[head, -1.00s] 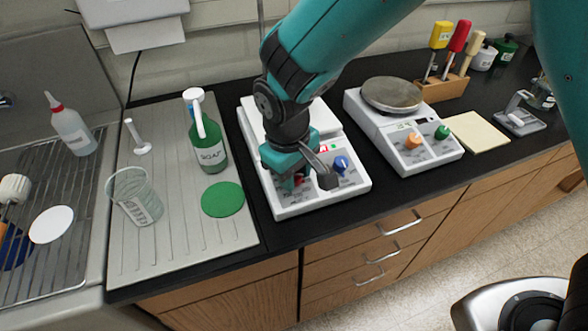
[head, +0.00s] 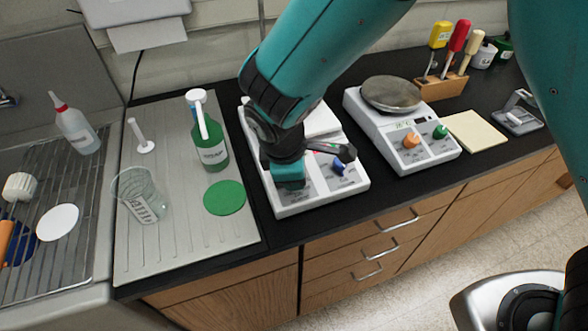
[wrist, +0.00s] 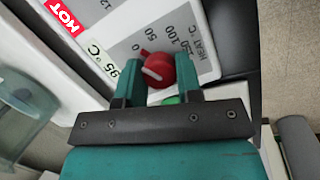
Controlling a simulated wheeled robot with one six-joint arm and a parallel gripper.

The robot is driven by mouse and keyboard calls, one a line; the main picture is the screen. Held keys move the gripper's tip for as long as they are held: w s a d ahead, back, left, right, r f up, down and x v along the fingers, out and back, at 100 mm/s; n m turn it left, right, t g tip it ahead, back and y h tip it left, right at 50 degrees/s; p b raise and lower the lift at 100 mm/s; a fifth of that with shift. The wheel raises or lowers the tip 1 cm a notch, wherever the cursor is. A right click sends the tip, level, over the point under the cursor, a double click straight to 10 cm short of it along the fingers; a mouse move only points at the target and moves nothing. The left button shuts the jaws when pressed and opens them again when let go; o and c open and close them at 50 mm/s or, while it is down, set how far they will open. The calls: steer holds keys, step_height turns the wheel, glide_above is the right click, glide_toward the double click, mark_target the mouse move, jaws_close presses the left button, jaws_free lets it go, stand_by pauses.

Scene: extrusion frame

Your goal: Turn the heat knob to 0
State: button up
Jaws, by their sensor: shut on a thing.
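The red heat knob (wrist: 158,70) sits on the white panel of the left hot plate (head: 310,201), beside a printed HEAT °C scale (wrist: 190,45). Its pointer is turned toward the 0 mark in the wrist view. My gripper (wrist: 158,79) is shut on the knob, with one finger on each side. In the head view my gripper (head: 288,182) is over the left part of the panel and hides the red knob. A display reading 95 °C (wrist: 104,60) and a red HOT sign (wrist: 65,14) show in the wrist view.
A blue knob (head: 340,167) is on the same panel, right of my gripper. A second unit (head: 420,160) with orange and green knobs stands to the right. A green soap bottle (head: 209,145), a beaker (head: 140,195) and a green disc (head: 224,198) are to the left.

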steer(key=shift+r+n, duration=0.1)
steer(key=shift+n, duration=0.4)
steer(key=o, duration=0.9)
steer(key=shift+o, duration=0.2)
steer(key=b+v, duration=0.2)
steer(key=v, duration=1.5)
steer(key=shift+s+r, duration=0.15)
steer(key=shift+s, duration=0.05)
steer(key=s+d+m+g+y, duration=0.1)
steer(key=s+d+m+y, duration=0.3)
steer(key=d, duration=0.6)
steer(key=s+d+m+g+y, duration=0.1)
steer(key=s+d+m+y, duration=0.1)
steer(key=s+d+m, duration=0.2)
steer(key=s+m, duration=0.3)
steer(key=s, duration=0.1)
steer(key=shift+s+d+r, duration=0.2)
steer(key=shift+s+r, duration=0.1)
